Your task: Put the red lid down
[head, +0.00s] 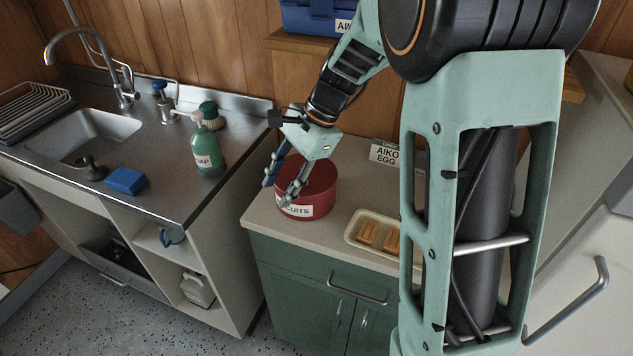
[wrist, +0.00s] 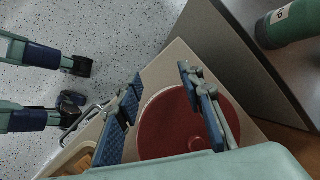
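A round red tin (head: 306,211) with a white label ending in "CUITS" stands upright on the pale counter. Its flat red top, which looks like the red lid (head: 322,172), also shows as a dark red disc in the wrist view (wrist: 165,122). I cannot tell lid from tin for certain, as no clear seam shows. My gripper (head: 277,193) points down over the tin's front left side. In the wrist view my gripper (wrist: 158,92) has its two blue-padded fingers wide apart, with nothing held between them. The fingers hide parts of the tin; whether they touch it is unclear.
A cream tray (head: 353,238) with brown bars lies right of the tin, beside my arm. A sign (head: 384,152) stands behind. The steel sink unit (head: 165,190) at left holds a green soap bottle (head: 207,150) and a blue sponge (head: 126,181). A gap separates it from the green cabinet (head: 290,285).

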